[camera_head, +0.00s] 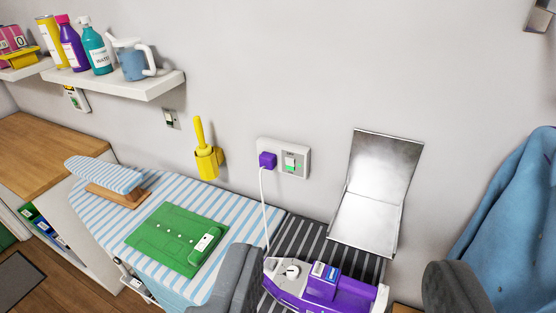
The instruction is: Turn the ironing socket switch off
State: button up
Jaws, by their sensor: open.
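The ironing socket (303,154) is a white plate on the wall at the centre. A purple plug (267,160) with a white cord sits in its left part. The switch (290,163) is on its right part, with a green patch below it and small dark lettering above. I cannot clearly make out the switch position. My gripper (345,290) shows as two dark grey fingers at the bottom edge, wide apart, open. It is below and in front of the socket, away from it. The purple iron (325,290) shows between the fingers, not gripped.
A metal iron rest (378,185) stands right of the socket. A yellow holder (207,160) hangs left. A blue garment (510,230) hangs at right. A shelf (120,86) holds bottles.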

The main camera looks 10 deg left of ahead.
aim_at(290, 162)
jog(key=k, duration=1.35)
jog(key=u, duration=0.3)
jog(key=i, duration=1.75)
jog(key=z, duration=0.3)
